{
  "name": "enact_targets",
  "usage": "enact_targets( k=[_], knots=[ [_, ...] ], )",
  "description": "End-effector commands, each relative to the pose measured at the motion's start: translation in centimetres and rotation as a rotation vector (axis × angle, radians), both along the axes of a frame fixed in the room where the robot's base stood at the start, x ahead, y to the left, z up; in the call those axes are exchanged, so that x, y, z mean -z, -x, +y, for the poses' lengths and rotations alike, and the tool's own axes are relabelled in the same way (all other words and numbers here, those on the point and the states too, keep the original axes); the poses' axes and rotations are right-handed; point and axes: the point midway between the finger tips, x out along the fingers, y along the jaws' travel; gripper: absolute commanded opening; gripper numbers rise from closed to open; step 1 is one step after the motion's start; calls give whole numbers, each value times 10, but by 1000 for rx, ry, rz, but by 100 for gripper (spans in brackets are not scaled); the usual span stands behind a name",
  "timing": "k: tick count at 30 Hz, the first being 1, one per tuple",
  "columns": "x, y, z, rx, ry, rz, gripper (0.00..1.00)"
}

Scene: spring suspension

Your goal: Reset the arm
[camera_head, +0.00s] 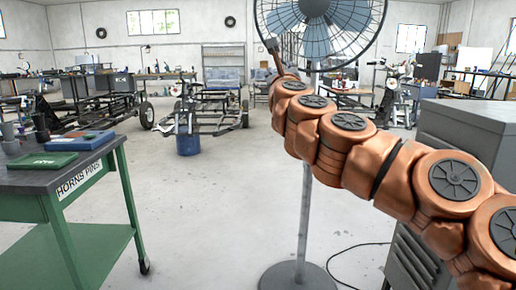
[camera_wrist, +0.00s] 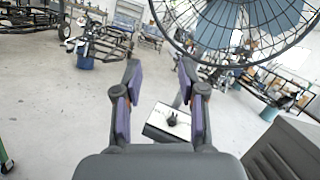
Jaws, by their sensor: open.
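My copper-coloured arm (camera_head: 395,170) reaches from the lower right up to the top centre in the head view. My gripper (camera_head: 272,45) is at its far end, in front of the fan's left side, small and seen edge-on. In the wrist view my gripper (camera_wrist: 159,76) shows two fingers with purple pads, spread apart and open. Nothing is between the fingertips. Lower between the fingers, a white-topped box (camera_wrist: 158,128) with dark lettering and a small dark part on it shows; I cannot tell its distance.
A large stand fan (camera_head: 318,20) rises behind my arm on a round base (camera_head: 297,277). A green cart (camera_head: 62,208) stands at left with a green case (camera_head: 42,160) and a blue box (camera_head: 82,140). A grey cabinet (camera_head: 465,120) is at right. Open floor lies mid-left.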

Motion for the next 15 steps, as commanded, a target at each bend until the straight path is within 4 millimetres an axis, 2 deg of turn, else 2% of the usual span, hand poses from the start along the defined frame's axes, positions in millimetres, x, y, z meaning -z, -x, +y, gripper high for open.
enact_targets(
  k=[1, 3, 6, 9, 11, 15],
  knots=[
    [-37, 12, 9, -36, 81, -31, 41],
    [-66, 31, 29, -95, 211, -75, 41],
    [-97, 59, 57, -174, 399, -131, 41],
    [-115, 87, 84, -245, 596, -176, 41],
    [-120, 103, 99, -288, 717, -197, 41],
    [-117, 140, 128, -388, 1002, -232, 41]
  ],
)
